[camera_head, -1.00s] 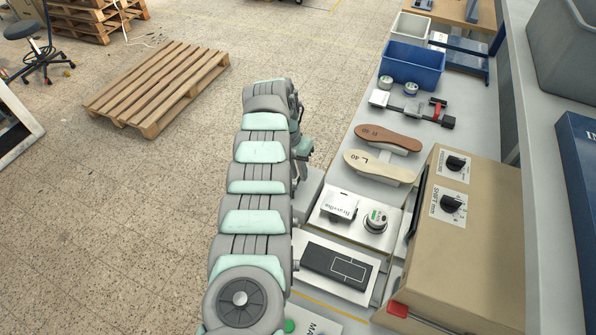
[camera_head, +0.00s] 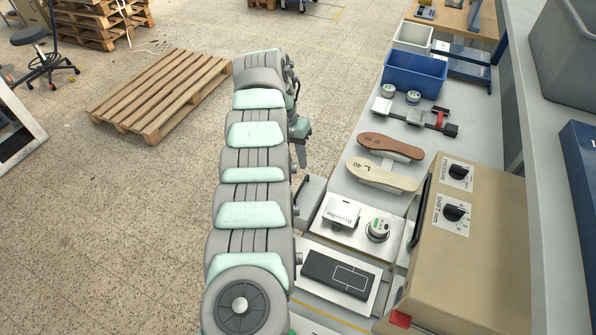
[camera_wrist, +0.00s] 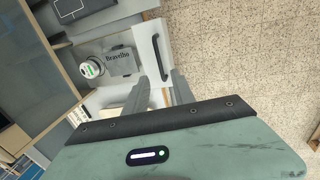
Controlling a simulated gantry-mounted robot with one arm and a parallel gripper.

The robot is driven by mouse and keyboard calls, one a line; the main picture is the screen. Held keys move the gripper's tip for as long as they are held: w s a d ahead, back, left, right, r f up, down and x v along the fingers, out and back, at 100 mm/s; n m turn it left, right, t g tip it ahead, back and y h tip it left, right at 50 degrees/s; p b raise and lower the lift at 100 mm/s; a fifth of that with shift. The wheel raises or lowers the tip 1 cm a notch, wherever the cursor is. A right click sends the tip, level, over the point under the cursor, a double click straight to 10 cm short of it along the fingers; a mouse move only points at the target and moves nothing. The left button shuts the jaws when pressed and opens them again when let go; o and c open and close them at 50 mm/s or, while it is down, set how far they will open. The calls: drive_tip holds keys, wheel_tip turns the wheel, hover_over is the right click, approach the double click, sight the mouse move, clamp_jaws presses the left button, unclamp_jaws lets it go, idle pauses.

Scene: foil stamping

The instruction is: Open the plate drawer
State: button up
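A light drawer front (camera_wrist: 144,40) with a dark bar handle (camera_wrist: 161,58) shows in the wrist view, on the bench side by the plate marked "Bravelho" (camera_wrist: 118,59). In the head view that plate (camera_head: 341,212) lies on the bench top, next to a round dial piece (camera_head: 377,230). My gripper (camera_wrist: 163,75) has its two fingers apart with a gap between them and nothing in it. The fingertips appear close to the handle in the picture; contact cannot be told. In the head view my gripper (camera_head: 301,148) hangs over the bench's left edge, partly hidden by my arm.
A beige machine (camera_head: 470,250) with knobs stands right of the plate. Two shoe soles (camera_head: 385,163), a blue bin (camera_head: 414,74) and a black block (camera_head: 340,275) are on the bench. Open floor with a wooden pallet (camera_head: 160,90) lies to the left.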

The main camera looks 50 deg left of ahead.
wheel_tip(320, 180, up, 2)
drive_tip(key=shift+s+a+r, duration=0.1)
drive_tip(key=shift+s+a, duration=0.05)
idle(0.6)
